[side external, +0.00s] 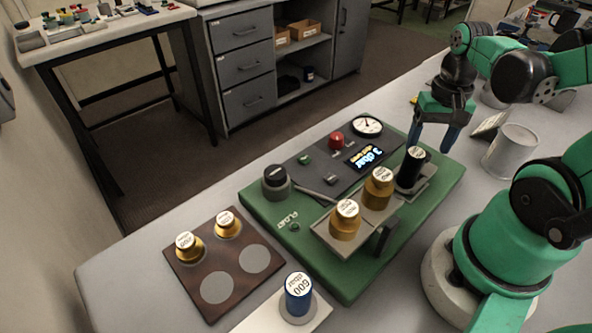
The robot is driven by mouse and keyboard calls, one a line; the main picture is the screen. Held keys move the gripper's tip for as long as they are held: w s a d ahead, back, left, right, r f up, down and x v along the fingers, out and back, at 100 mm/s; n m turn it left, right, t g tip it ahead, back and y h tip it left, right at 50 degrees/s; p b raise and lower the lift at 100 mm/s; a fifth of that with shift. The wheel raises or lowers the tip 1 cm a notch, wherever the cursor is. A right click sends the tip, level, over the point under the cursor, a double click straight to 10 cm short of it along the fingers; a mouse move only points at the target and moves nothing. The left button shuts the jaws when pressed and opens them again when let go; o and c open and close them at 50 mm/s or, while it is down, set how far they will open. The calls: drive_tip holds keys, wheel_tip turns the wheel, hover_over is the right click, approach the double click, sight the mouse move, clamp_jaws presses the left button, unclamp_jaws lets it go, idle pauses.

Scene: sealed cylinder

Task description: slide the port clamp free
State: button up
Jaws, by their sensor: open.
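My gripper (430,147) is open, its two blue fingers pointing down at the back right of the green base (445,180). It looks empty, behind and right of a black cylinder (411,168) with a white top. I cannot tell its exact gap to that cylinder. The port clamp is not clearly identifiable. A dark upright bracket (386,236) stands at the front of a grey raised plate (331,232). Two brass cylinders with white labelled tops stand on that plate, one in the middle (378,188) and one at its left end (345,221).
The base also carries a dial gauge (367,126), red knob (336,140), lit display (363,158) and black-capped post (276,182). A brown board (238,292) holds two brass weights. A blue cylinder (298,296) stands at the front. A grey cup (509,152) is right of my gripper.

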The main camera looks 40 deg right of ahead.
drive_tip(key=shift+f, duration=0.85)
drive_tip(key=shift+c, duration=0.2)
clamp_jaws()
